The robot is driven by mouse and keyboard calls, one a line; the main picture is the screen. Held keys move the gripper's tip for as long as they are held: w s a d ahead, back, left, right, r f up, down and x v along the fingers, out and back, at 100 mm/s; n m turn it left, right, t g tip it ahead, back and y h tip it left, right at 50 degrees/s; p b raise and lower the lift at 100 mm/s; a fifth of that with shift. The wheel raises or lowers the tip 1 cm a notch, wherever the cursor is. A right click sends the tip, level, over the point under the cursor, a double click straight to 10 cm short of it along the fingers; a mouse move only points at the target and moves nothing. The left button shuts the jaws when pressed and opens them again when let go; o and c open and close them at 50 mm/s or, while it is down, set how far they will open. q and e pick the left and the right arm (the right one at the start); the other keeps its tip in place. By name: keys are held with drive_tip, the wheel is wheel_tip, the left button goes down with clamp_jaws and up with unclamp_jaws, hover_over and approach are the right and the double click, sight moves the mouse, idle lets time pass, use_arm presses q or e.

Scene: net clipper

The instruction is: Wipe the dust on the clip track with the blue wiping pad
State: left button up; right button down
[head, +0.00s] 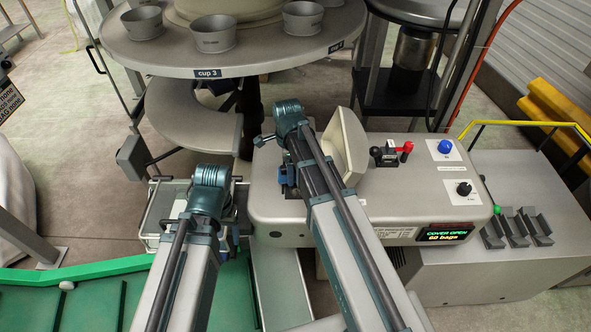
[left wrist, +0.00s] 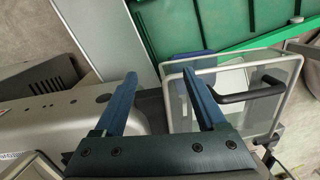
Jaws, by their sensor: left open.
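My left gripper (left wrist: 160,73) is open and empty in the left wrist view, its two blue fingers apart. It hangs between the clipper's grey housing and a clear-walled basket (left wrist: 285,98) with a black handle. A blue patch (left wrist: 192,60) shows through the basket's wall; it may be the wiping pad, but I cannot be sure. In the head view my left wrist is over the basket (head: 151,222) and hides much of it. My right arm reaches over the clipper (head: 400,205); its jaws are mostly hidden. The clip track and its dust cannot be made out.
The clipper's beige cover (head: 347,147) stands raised, and its display (head: 444,234) reads COVER OPEN, 60 bags. A round table (head: 155,62) with cups stands behind. A green conveyor (head: 60,302) is at lower left.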

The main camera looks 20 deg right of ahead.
drive_tip(key=r+p, duration=0.4)
drive_tip(key=r, duration=0.1)
drive_tip(key=shift+s+d, duration=0.2)
drive_tip(key=shift+d, duration=0.1)
wheel_tip(320, 180, up, 3)
drive_tip(key=p, duration=0.3)
drive_tip(key=shift+f, duration=0.1)
idle(0.4)
